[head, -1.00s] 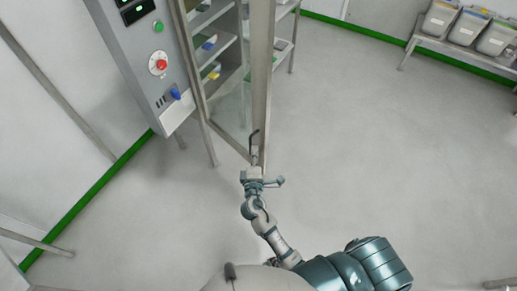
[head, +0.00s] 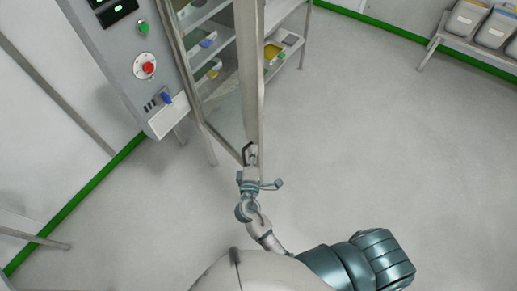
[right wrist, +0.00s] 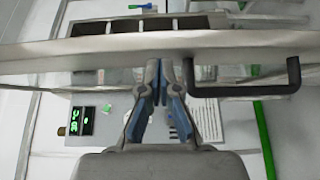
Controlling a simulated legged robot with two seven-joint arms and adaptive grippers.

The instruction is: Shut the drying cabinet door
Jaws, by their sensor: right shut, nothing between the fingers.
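The drying cabinet door (head: 252,70) is a tall metal frame with a glass pane. It stands open, seen almost edge-on in the head view, and its frame (right wrist: 80,50) crosses the right wrist view. Its dark bar handle (right wrist: 245,88) lies right of my fingers in the wrist view. My right gripper (head: 250,158) is at the lower end of the door, by the handle. Its fingers (right wrist: 160,72) are shut and empty, with the tips close to the door frame; I cannot tell whether they touch. My left gripper is out of view.
The cabinet's grey control panel (head: 125,60), with a red button (head: 144,67), stands left of the door. A shelf rack (head: 300,40) is behind the door. A bench with grey bins (head: 468,20) stands at the far right. The floor (head: 380,130) right of the door is clear.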

